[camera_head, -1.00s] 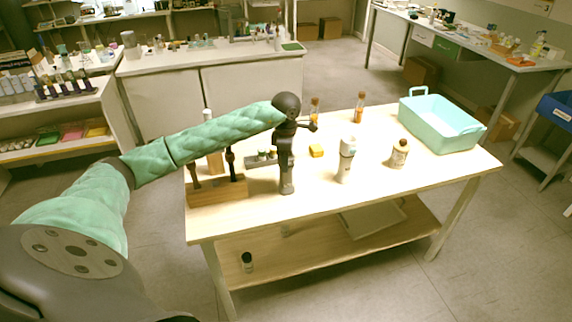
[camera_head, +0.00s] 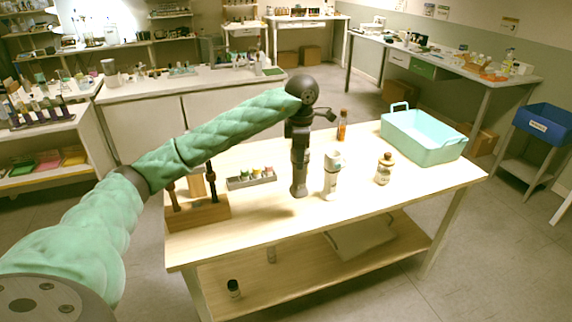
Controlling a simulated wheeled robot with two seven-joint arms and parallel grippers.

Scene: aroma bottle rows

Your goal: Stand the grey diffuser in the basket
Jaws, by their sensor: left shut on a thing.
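My left gripper (camera_head: 299,174) points down over the middle of the table, left of a white bottle. It is shut on a grey piece at its lower end, which I take to be the grey diffuser (camera_head: 299,189). Its outline is hard to separate from the dark fingers, and I cannot tell whether its base touches the table. The basket (camera_head: 437,153) is a pale turquoise open box with handles, at the table's far right, well apart from the gripper. Its visible inside looks empty. My right gripper is out of view.
The white bottle (camera_head: 333,176) stands just right of the gripper. A brown-capped bottle (camera_head: 384,170) and an amber bottle (camera_head: 342,127) stand towards the basket. A grey rack (camera_head: 251,178) and a wooden stand (camera_head: 197,214) are on the left. The table's right front is clear.

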